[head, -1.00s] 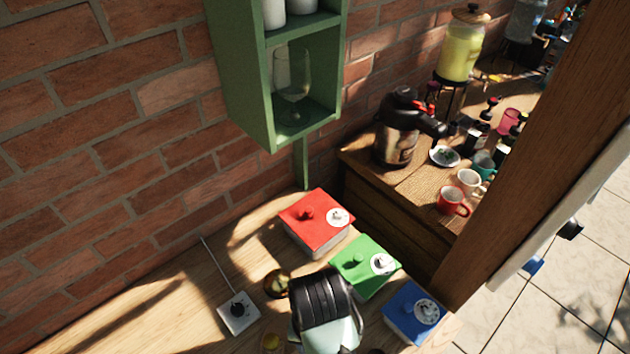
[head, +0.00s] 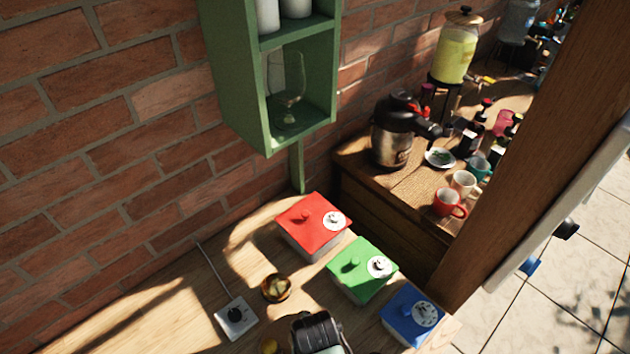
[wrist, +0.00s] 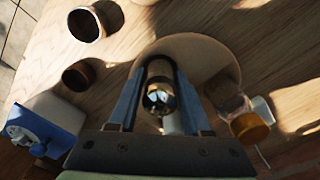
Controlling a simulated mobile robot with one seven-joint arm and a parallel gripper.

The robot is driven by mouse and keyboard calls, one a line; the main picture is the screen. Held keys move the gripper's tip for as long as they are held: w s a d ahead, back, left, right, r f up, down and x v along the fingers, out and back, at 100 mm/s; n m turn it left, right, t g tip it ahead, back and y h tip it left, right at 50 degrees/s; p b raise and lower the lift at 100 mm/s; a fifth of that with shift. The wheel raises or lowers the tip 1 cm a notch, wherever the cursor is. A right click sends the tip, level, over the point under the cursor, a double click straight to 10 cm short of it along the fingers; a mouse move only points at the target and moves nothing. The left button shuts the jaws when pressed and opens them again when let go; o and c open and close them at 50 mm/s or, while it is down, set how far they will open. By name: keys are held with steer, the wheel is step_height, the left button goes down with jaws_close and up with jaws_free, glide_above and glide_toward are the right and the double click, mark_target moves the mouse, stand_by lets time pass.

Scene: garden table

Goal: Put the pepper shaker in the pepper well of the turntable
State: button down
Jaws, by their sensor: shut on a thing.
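In the wrist view, my gripper (wrist: 161,82) is shut on a small dark shaker (wrist: 160,98) with a shiny rounded metal end. I take it to be the pepper shaker; no label shows. Behind it lies a round pale wooden disc (wrist: 207,55), apparently the turntable. The shaker overlaps the disc in this view; its height above it and any contact cannot be told. No well can be made out. A glass jar with an orange lid (wrist: 250,128) stands at the disc's right edge. In the head view, the fingers and shaker are out of sight.
Red (head: 313,217), green (head: 361,265) and blue (head: 413,310) lidded boxes stand along the table's right side. A pale cup (wrist: 86,23) and brown bowl (wrist: 78,75) lie left of the disc.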

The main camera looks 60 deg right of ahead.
steer(key=shift+f, duration=0.15)
steer(key=shift+c, duration=1.7)
jaws_free()
step_height(320, 180, up, 12)
steer(key=shift+r, duration=0.2)
